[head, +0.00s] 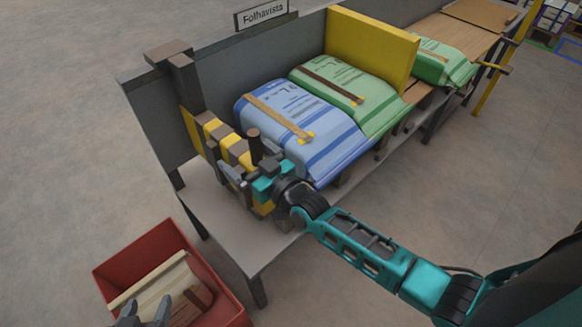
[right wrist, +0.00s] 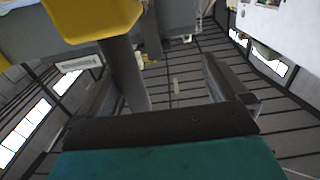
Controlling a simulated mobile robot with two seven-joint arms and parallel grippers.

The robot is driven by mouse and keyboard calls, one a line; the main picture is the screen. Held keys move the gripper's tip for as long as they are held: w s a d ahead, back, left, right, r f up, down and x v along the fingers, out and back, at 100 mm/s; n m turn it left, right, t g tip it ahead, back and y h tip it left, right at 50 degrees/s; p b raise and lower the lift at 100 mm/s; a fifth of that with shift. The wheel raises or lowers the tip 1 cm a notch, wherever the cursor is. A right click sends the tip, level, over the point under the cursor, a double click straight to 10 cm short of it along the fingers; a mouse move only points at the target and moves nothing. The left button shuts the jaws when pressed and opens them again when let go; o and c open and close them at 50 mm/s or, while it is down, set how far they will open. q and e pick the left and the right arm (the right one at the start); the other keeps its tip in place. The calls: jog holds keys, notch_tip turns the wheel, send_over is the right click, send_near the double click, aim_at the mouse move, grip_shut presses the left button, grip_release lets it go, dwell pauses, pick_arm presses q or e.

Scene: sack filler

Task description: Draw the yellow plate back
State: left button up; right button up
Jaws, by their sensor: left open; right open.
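A plain yellow plate (head: 372,50) stands upright across the bench between the near green sack and the far green sack. A yellow-and-dark striped plate (head: 238,153) stands beside the blue sack at the bench's near end. My right gripper (head: 244,172) is open at this striped plate, beside a dark upright post (head: 254,146). In the right wrist view, a dark round bar (right wrist: 125,75) shows between the open fingers (right wrist: 165,78), nearer the left one, below a yellow part (right wrist: 92,18). I cannot tell whether they touch. My left gripper (head: 145,312) is open above the red crate.
The blue sack (head: 290,120) and green sack (head: 345,88) lie on the bench (head: 250,238), with another green sack (head: 442,65) beyond. The red crate (head: 215,277) holds pale and brown pieces. A grey wall (head: 160,118) with a "Folhavista" sign (head: 262,14) backs the bench.

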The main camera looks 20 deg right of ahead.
pick_arm(q)
jog(key=shift+s+a+f, duration=0.1)
jog(key=shift+s+a, duration=0.3)
jog(key=shift+s, duration=0.05)
pick_arm(e)
jog(key=shift+s+a, duration=0.15)
jog(key=shift+a, duration=0.35)
pick_arm(q)
jog(key=shift+w+r+p, duration=0.15)
jog(key=shift+r+p, duration=0.7)
pick_arm(e)
jog(key=v, duration=0.9)
jog(key=shift+d, duration=0.15)
